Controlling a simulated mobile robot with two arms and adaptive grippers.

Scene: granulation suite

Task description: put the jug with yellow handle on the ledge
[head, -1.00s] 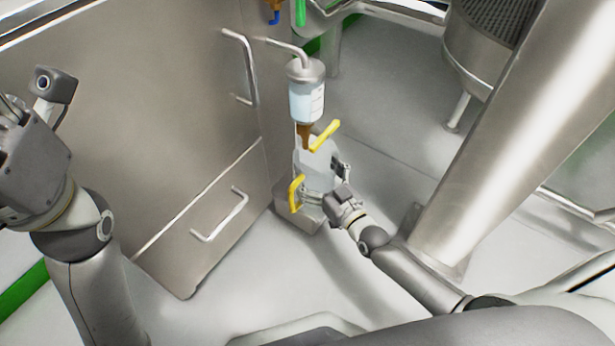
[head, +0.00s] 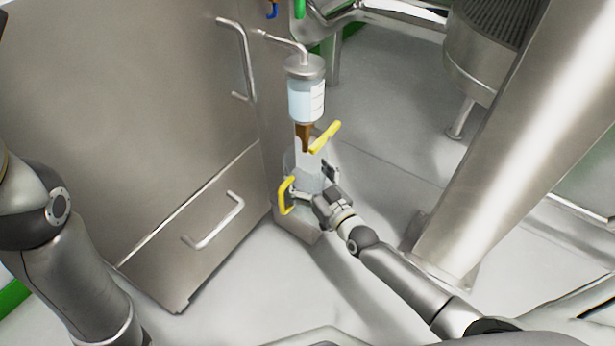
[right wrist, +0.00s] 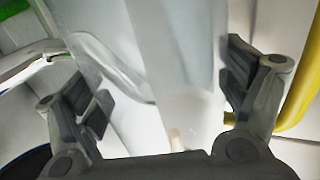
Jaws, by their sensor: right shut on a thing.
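The clear jug (head: 294,162) with its yellow handle (head: 285,196) is below the dispenser bottle in the head view, upright or nearly so. My right gripper (head: 318,184) is shut on its body from the right. In the right wrist view the pale see-through jug wall (right wrist: 180,70) lies between the two fingers (right wrist: 168,95), with the yellow handle (right wrist: 298,90) at the right. The grey metal ledge (head: 299,230) shows just under the jug at the cabinet corner. I cannot tell whether the jug's base touches it. My left gripper is outside the picture; only its arm shows.
A steel cabinet (head: 130,130) with bar handles stands left. A thick steel column (head: 500,130) stands right. The floor between is clear.

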